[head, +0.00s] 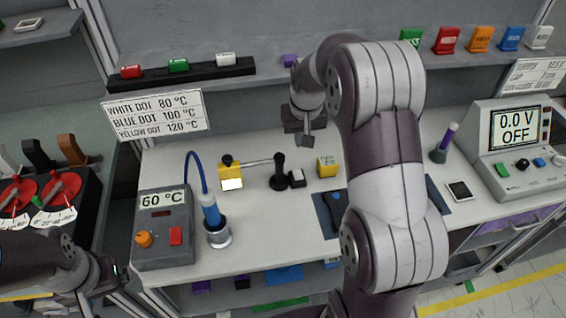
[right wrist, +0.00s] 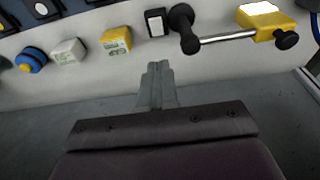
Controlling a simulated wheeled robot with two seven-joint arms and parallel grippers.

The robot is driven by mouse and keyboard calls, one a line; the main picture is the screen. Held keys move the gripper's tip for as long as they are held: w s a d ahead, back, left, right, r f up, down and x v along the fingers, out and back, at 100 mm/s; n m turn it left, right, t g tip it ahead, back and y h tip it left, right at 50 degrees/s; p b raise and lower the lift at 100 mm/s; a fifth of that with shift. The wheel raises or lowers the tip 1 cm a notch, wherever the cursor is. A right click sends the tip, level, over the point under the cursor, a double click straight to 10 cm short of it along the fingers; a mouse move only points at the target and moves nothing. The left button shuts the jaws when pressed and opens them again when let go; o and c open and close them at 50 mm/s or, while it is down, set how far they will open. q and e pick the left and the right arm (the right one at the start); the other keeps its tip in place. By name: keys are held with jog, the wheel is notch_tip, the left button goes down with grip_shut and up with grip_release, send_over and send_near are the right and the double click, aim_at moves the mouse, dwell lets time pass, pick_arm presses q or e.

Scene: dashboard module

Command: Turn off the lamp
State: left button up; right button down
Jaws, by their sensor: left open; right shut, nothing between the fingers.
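The lamp has a yellow head (head: 229,167) with a bright white face, a thin metal arm and a black post (head: 279,172). A small black-and-white switch block (head: 297,178) stands right beside the post. In the right wrist view the lamp head (right wrist: 268,22), the post (right wrist: 183,22) and the switch block (right wrist: 157,22) show along the top. My right gripper (head: 307,141) is shut and empty, raised above the bench behind the switch; its closed fingers (right wrist: 157,72) point toward the switch block, apart from it. My left gripper (head: 112,278) is open and empty at the lower left, partly hidden.
A yellow cube (head: 327,166) sits right of the switch. A soldering station (head: 163,228) reading 60 °C and its blue iron (head: 210,213) in a stand are at left. A meter (head: 518,140) reading 0.0 V OFF is at right. My right arm hides the middle of the bench.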

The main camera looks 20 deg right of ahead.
jog(key=shift+s, duration=0.1)
jog(key=p, duration=0.3)
send_near(297, 176)
jog(key=x, duration=0.5)
jog(key=shift+d+f, duration=0.1)
jog(key=shift+f, duration=0.45)
